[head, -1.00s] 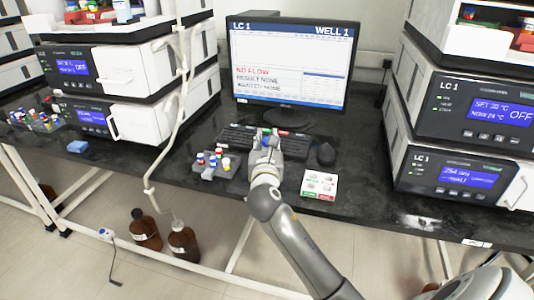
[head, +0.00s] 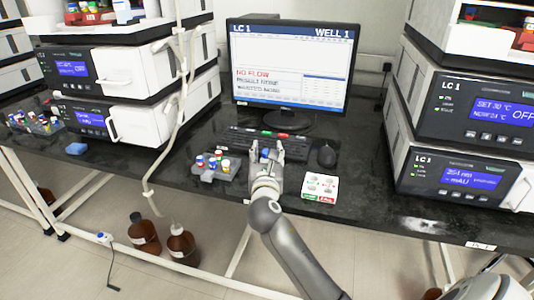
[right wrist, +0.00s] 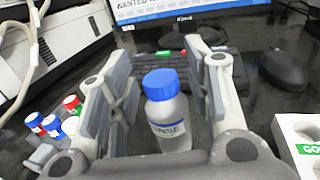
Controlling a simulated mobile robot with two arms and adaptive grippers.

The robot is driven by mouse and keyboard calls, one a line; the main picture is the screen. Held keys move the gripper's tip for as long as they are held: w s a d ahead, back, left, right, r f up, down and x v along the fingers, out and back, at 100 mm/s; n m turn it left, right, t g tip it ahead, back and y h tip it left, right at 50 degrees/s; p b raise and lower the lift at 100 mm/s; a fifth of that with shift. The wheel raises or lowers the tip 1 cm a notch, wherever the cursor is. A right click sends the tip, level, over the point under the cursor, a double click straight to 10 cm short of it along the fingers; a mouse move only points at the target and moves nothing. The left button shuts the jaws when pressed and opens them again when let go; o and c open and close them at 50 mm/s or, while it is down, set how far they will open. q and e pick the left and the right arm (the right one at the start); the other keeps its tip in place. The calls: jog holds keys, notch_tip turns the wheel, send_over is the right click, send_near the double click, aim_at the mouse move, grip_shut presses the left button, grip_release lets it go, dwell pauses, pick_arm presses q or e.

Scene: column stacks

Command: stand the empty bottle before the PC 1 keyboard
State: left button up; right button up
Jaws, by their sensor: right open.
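A clear bottle with a blue cap (right wrist: 165,112) stands upright between the fingers of my right gripper (right wrist: 163,85). Its label is partly readable, ending in "NSE"; I cannot tell whether it is empty. In the head view my right gripper (head: 267,150) is in front of the dark keyboard (head: 240,137), with the blue cap showing between its fingers. The fingers are open, with gaps beside the bottle. The keyboard also shows behind the bottle in the right wrist view (right wrist: 143,62). My left gripper is out of view.
A grey rack of capped vials (head: 216,168) is left of the gripper. The monitor (head: 288,65) stands behind the keyboard. Instrument stacks flank the bench.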

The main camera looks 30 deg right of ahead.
jog(key=shift+r, duration=0.2)
jog(key=p+v, duration=0.1)
jog(key=v, duration=1.1)
